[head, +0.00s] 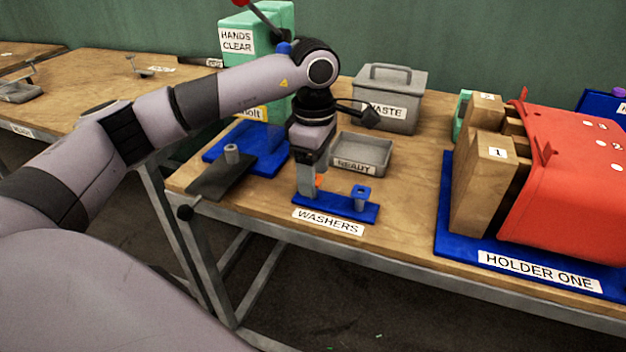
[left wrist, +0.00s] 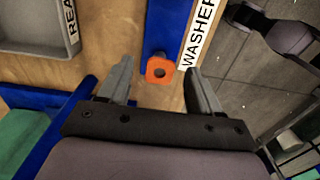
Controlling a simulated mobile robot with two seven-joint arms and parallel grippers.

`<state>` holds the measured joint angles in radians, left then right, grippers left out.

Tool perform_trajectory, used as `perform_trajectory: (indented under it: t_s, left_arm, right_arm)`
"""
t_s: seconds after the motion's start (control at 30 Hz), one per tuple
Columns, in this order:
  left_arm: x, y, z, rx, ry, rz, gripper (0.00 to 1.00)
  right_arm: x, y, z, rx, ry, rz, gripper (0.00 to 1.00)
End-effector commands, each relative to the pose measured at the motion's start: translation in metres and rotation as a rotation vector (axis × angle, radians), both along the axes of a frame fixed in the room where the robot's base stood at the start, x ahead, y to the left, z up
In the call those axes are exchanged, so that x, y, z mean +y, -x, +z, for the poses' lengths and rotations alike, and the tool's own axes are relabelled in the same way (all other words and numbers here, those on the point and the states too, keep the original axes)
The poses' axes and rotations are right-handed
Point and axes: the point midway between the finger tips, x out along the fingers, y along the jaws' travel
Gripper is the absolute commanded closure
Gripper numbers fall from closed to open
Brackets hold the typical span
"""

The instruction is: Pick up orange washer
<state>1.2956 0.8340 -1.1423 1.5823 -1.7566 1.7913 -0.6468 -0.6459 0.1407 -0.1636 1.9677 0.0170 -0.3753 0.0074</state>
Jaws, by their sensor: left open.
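The orange washer (left wrist: 160,70) is a small square-edged piece with a round hole, at the end of the blue washer stand in the left wrist view. In the head view only a sliver of the orange washer (head: 319,181) shows beside my gripper's fingers. My left gripper (left wrist: 158,85) is open, with one finger on each side of the washer in the picture; I cannot tell whether either touches it. In the head view my left gripper (head: 306,188) points down over the left end of the blue stand (head: 340,207). My right gripper is not in view.
A grey READY tray (head: 361,154) and a grey WASTE bin (head: 398,92) are behind. A blue-based press (head: 265,160) is left. HOLDER ONE (head: 540,270), with wooden blocks and a red part, is right.

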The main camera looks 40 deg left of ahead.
Motion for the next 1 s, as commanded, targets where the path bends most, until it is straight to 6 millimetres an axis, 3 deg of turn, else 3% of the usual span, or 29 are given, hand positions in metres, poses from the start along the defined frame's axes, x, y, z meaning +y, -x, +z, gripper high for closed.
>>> perform_trajectory:
  t_s: [0.33,0.5,0.53,1.0]
  left_arm:
    - [-0.0001,0.0,-0.0013,0.0,0.0,0.0,0.36]
    - [-0.0001,0.0001,-0.0013,0.0,0.0,0.0,0.92]
    - [-0.0001,0.0,-0.0012,0.0,0.0,0.0,0.95]
    - [-0.0001,-0.0001,0.004,0.0,0.0,0.0,0.96]
  right_arm:
    - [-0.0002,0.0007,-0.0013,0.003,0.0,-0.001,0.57]
    - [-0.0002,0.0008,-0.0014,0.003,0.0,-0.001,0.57]
    - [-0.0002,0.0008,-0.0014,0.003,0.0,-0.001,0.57]
    - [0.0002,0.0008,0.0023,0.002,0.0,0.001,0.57]
